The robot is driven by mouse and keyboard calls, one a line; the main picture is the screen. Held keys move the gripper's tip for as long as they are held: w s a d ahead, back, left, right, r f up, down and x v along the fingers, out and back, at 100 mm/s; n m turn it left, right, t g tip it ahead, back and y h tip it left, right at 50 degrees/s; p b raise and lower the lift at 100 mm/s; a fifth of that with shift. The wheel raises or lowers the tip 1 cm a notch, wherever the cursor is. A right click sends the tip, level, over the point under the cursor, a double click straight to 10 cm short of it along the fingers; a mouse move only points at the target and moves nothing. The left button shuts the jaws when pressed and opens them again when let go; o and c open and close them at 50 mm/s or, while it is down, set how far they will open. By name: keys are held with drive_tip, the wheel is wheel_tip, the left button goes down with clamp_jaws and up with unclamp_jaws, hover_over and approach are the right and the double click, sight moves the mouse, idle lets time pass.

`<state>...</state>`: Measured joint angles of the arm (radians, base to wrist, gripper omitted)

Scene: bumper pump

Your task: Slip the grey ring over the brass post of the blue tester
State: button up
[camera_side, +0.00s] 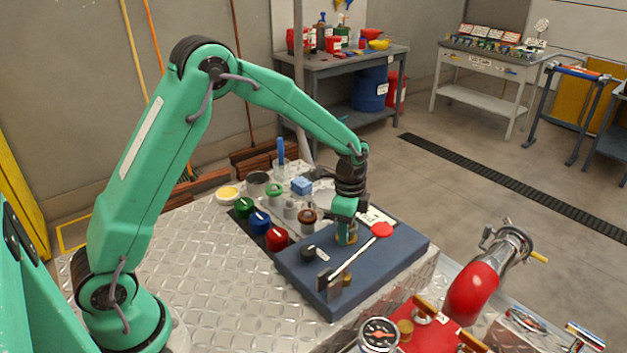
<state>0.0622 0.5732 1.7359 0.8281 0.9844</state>
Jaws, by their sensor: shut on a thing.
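The blue tester (395,247) is a dark blue slab on the metal-plate table, with a black knob, upright plates and a lever ending in a red ball on top. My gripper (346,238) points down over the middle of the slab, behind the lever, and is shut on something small. I take this to be the grey ring, but the jaws hide it and I cannot make out its outline. A brass-coloured part shows at the jaws; I cannot tell whether it is the brass post, or whether the ring is around it or above it.
The red-ended lever (381,230) rises close to the right of my gripper. Green, blue and red (277,239) pots stand left of the slab, with small cups behind. A red pump with a gauge (379,334) is at the front right. The table's left part is clear.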

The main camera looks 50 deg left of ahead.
drive_tip(key=shift+f, duration=0.5)
idle(0.3)
drive_tip(key=o, duration=0.9)
drive_tip(key=shift+s, duration=0.1)
drive_tip(key=shift+c, duration=0.2)
drive_tip(key=shift+o, duration=0.6)
drive_tip(key=shift+o, duration=0.2)
drive_tip(key=shift+o, duration=1.2)
drive_tip(key=shift+r, duration=4.15)
drive_tip(key=shift+r, duration=0.1)
